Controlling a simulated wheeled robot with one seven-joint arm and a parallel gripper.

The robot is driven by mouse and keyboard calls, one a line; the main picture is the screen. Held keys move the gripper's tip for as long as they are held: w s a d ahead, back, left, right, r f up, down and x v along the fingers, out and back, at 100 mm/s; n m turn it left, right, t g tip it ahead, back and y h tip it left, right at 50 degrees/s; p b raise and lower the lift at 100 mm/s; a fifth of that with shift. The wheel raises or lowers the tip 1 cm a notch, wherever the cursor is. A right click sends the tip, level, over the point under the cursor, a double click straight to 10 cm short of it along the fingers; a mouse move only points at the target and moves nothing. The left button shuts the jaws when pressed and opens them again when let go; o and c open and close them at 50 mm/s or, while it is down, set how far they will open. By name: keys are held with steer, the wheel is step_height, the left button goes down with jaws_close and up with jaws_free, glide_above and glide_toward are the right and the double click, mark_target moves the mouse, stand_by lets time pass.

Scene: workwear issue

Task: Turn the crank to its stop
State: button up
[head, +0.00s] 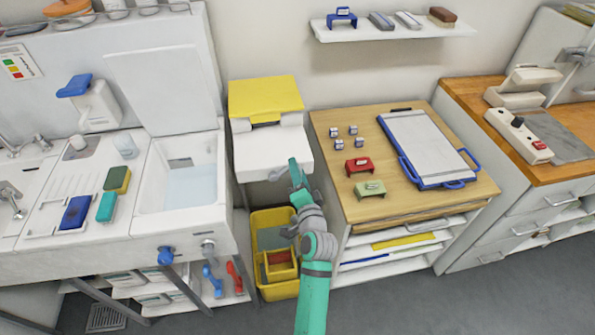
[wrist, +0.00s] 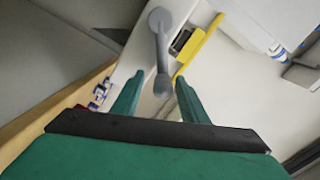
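The grey crank (wrist: 162,50) shows in the wrist view with its round hub at the top and its arm running down to a knob. In the head view a small grey part of the crank (head: 277,174) shows on the front of the white unit with the yellow lid, beside my gripper. My gripper (head: 294,166) is in front of that unit. In the wrist view my gripper (wrist: 159,77) is open. The crank's knob lies between its two green fingers, with a visible gap on each side. I cannot tell how deep the knob sits between them.
The white unit (head: 265,150) has a yellow lid (head: 265,97). A yellow bin (head: 265,217) stands below it. A wooden-topped cabinet (head: 350,210) with a blue clipboard (head: 399,165) is close on the right. A white sink unit (head: 150,229) stands on the left.

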steer(key=shift+r, duration=0.1)
steer(key=v, duration=1)
steer(key=shift+s, duration=0.4)
stand_by(0.6)
steer(key=s+d+f+n+g+h, duration=0.1)
steer(key=s+f+n+h, duration=0.1)
steer(key=s+f, duration=0.5)
steer(key=s+d+f+n+h, duration=0.15)
steer(key=s+f, duration=0.25)
steer(key=s, duration=0.8)
steer(key=s+a+r+n, duration=0.1)
steer(key=s+r+n, duration=0.1)
steer(key=s, duration=0.8)
steer(key=s+a+r+n, duration=0.1)
steer(key=s+n, duration=0.4)
steer(key=s, duration=0.5)
steer(key=shift+a+r+g+h, duration=0.25)
steer(key=shift+r+g+h, duration=0.1)
steer(key=shift+r, duration=0.2)
